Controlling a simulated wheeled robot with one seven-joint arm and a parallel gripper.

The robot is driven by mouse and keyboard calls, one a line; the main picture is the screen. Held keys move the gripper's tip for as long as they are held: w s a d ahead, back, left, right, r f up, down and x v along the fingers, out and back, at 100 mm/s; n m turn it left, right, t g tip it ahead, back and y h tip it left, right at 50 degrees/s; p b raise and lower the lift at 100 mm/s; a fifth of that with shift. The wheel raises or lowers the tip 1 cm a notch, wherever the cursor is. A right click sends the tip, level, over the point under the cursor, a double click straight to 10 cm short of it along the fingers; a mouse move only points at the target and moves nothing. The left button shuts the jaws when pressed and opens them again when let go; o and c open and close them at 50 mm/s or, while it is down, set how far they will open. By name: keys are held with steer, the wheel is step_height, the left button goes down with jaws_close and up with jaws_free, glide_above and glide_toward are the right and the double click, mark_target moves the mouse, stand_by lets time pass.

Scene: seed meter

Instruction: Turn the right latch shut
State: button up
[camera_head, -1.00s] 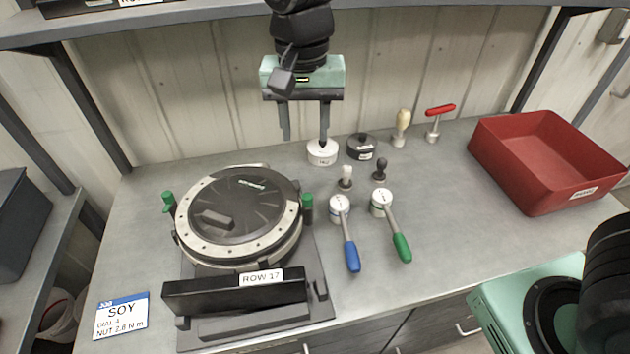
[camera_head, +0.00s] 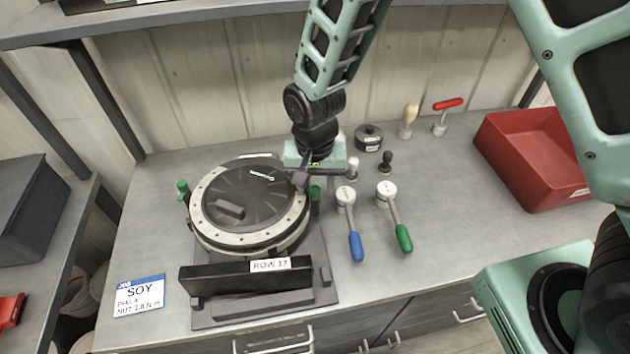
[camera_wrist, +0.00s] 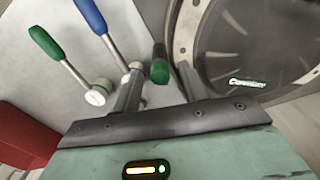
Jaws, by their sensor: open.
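The seed meter (camera_head: 252,205), a round dark-lidded housing with a pale rim, sits on a black stand. Its right latch (camera_head: 315,193) has a green knob at the right of the rim; the knob stands up. In the wrist view the green knob (camera_wrist: 160,68) appears between the two fingers, with gaps at both sides. My gripper (camera_wrist: 159,80) is open, just above and around the right latch, holding nothing. The left latch (camera_head: 183,187) has a similar green knob at the opposite side.
A blue-handled wrench (camera_head: 352,230) and a green-handled wrench (camera_head: 396,222) lie just right of the meter. Small knobbed tools (camera_head: 387,160) stand behind them. A red bin (camera_head: 530,170) is at the right. The ROW 17 plate (camera_head: 240,274) is in front.

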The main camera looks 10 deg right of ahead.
jaws_close()
stand_by(0.4)
steer(key=n+b, duration=0.2)
steer(key=n, duration=0.2)
steer(key=shift+f, duration=0.1)
steer(key=n+b, duration=0.1)
steer(key=n, duration=0.3)
steer(key=shift+n+y, duration=0.3)
steer(key=n, duration=0.4)
steer(key=shift+d, duration=0.1)
steer(key=n+p, duration=0.1)
steer(key=n, duration=0.4)
steer(key=shift+w+g, duration=0.1)
steer(key=shift+g, duration=0.2)
